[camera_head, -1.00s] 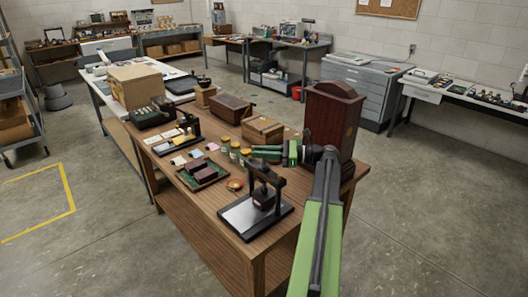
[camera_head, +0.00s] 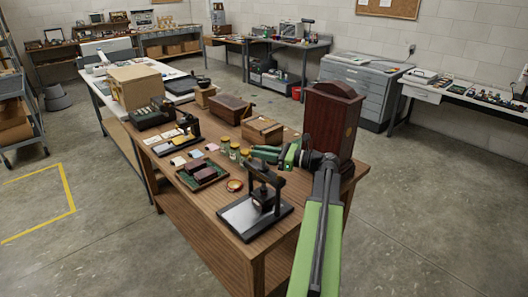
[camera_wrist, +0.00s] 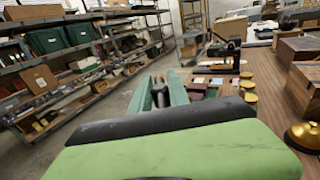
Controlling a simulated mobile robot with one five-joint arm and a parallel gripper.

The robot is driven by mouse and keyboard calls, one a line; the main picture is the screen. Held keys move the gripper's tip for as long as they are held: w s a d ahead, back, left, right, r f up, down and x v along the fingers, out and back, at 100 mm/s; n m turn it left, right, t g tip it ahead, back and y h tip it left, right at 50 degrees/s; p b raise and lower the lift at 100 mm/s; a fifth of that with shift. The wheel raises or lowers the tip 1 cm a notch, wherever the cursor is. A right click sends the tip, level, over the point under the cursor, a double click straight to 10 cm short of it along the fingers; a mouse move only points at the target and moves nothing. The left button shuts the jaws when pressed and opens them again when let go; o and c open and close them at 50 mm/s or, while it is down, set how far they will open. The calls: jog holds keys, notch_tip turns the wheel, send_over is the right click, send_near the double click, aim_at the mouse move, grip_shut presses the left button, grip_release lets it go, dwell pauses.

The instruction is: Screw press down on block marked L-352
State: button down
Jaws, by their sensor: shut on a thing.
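The small black screw press (camera_head: 277,190) stands on a dark base with a pale bed (camera_head: 240,216) at the near end of the wooden table. No marking L-352 can be read, and I cannot tell whether a block is under the press plate. My gripper (camera_head: 262,153) is at the top of the press. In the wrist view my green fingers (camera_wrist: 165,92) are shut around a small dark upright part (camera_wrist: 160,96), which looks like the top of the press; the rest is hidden.
A tall dark wooden case (camera_head: 332,118) stands close beside my arm. The floor in front of the table is clear.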

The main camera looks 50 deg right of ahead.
jog(key=m+t+h, duration=0.1)
jog(key=m+h, duration=0.2)
jog(key=h, duration=0.1)
jog(key=shift+a, duration=0.15)
jog(key=shift+w+d+m+t+h, duration=0.1)
jog(key=shift+d+m+t+h, duration=0.1)
jog(key=shift+m+h, duration=0.5)
jog(key=shift+d+m+t+h, duration=0.1)
jog(key=shift+m+t+h, duration=0.15)
jog(key=shift+h, duration=0.75)
jog(key=c, duration=1.3)
grip_release()
jog(key=shift+w, duration=0.2)
jog(key=shift+o, duration=0.2)
jog(key=shift+s+d, duration=0.1)
